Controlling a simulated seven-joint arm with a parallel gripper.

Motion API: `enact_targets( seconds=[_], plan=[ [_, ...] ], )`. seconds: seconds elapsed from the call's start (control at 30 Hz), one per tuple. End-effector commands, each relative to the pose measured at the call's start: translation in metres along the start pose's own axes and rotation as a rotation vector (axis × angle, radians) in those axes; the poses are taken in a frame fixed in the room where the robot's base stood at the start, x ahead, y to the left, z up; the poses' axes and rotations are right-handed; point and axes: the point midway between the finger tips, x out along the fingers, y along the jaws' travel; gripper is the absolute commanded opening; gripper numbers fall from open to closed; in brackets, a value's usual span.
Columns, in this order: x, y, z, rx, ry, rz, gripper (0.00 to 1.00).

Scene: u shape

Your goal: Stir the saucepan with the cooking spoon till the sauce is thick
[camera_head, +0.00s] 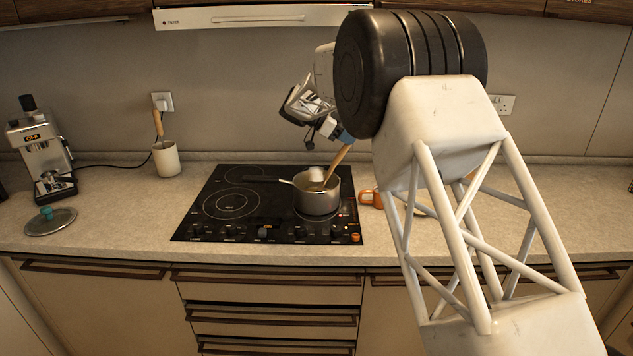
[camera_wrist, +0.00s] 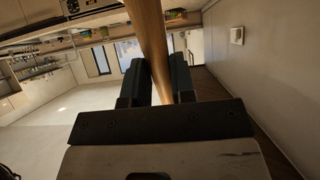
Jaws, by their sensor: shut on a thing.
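The saucepan (camera_head: 317,196) stands on the right part of the black cooktop (camera_head: 232,232), its long dark handle pointing left. Something brownish with a whitish patch shows inside it, too small to judge its thickness. The wooden cooking spoon (camera_head: 338,163) slants down into the pan, its lower end hidden by the pan wall. My gripper (camera_head: 337,134) is above and to the right of the pan, partly hidden by my arm. In the wrist view my gripper (camera_wrist: 160,83) is shut on the spoon's wooden handle (camera_wrist: 148,35), which lies between the two dark fingers.
A coffee machine (camera_head: 39,150) and a glass lid (camera_head: 51,221) are at the left. A cream crock (camera_head: 166,159) holds another wooden-handled utensil. An orange object (camera_head: 371,198) lies right of the cooktop, partly behind my arm. The hood (camera_head: 235,17) hangs above. The counter between lid and cooktop is clear.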

Motion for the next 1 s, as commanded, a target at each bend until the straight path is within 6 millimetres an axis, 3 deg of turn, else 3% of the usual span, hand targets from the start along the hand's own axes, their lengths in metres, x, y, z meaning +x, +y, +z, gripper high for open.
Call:
enact_targets(
  seconds=[1.0],
  plan=[
    [0.001, 0.000, -0.058, 0.001, -0.001, 0.000, 0.00]
  ],
)
